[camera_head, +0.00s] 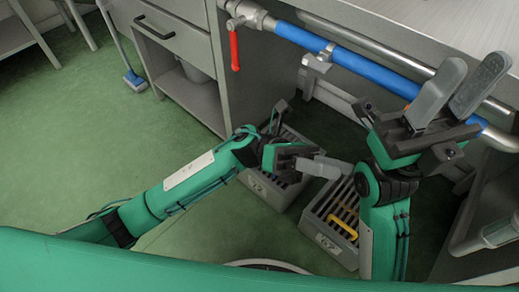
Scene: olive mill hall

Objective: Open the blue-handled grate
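No blue handle shows on a grate in this view. One slatted grey grate box (262,188) stands on the floor, partly hidden by my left gripper and forearm; any handle on it is hidden. A second grate box (326,238), marked with a number that looks like 67, stands to its right and carries a yellow handle (343,228). My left gripper (322,166) is above the two boxes, its grey fingers overlapping in this view, so its opening is unclear. My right gripper (462,92) is raised in front of the blue pipe, with its fingers apart and nothing between them.
A blue pipe (364,68) runs under the grey bench top (425,22), with a red lever valve (234,50) at its left. A cabinet with a drawer (174,36) stands at left. The green floor at left is clear.

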